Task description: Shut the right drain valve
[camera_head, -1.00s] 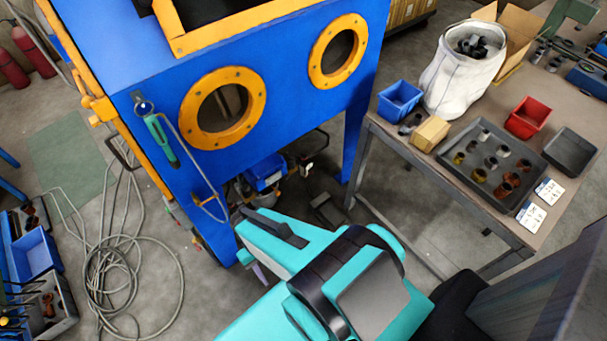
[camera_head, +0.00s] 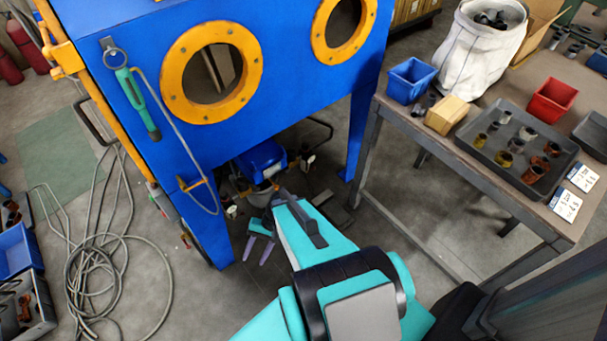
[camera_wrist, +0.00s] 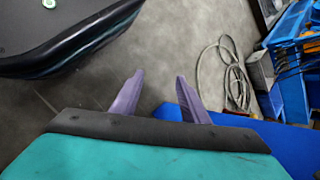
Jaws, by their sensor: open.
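Under the blue blast cabinet (camera_head: 290,105), small valve-like fittings show in the head view. One fitting (camera_head: 307,160) is to the right of a blue container (camera_head: 262,160), and a pale one (camera_head: 232,211) is to its lower left. They are too small to tell which is the right drain valve or how its handle stands. My gripper (camera_head: 258,250) is below and in front of these fittings, apart from them, near the cabinet's front left leg. Its purple fingers are open and empty. In the wrist view my gripper (camera_wrist: 158,88) shows open over bare floor, with no valve in sight.
A workbench (camera_head: 450,180) with a dark parts tray (camera_head: 480,150) stands at the right. A coiled hose (camera_head: 100,255) lies on the floor at left, near blue bins (camera_head: 18,250). The cabinet's front legs flank the space below it. Floor between cabinet and bench is mostly clear.

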